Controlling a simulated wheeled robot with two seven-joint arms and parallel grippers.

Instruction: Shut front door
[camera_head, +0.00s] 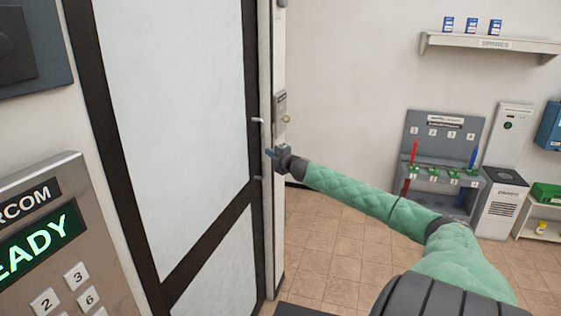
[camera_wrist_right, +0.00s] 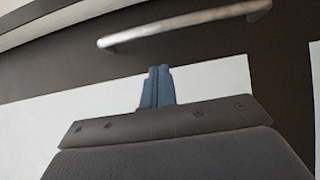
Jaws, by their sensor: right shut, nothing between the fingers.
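The front door (camera_head: 172,98) has white panels in a dark frame and fills the left part of the head view. A metal bar handle (camera_head: 259,148) runs along its right edge; this handle also shows in the right wrist view (camera_wrist_right: 185,28), just beyond my fingers. My right gripper (camera_head: 271,154) is at the door's right edge beside the handle. In the right wrist view its blue fingers (camera_wrist_right: 157,86) are together with nothing between them. I cannot tell whether the fingers touch the door. My left gripper is not in view.
An intercom panel (camera_head: 75,240) with a green display stands at the near left. A grey numbered rack (camera_head: 440,135) with red and blue items and a white dispenser (camera_head: 507,150) stand at the right. A wall shelf (camera_head: 490,43) holds small blue boxes. Tiled floor (camera_head: 325,255) is clear in the middle.

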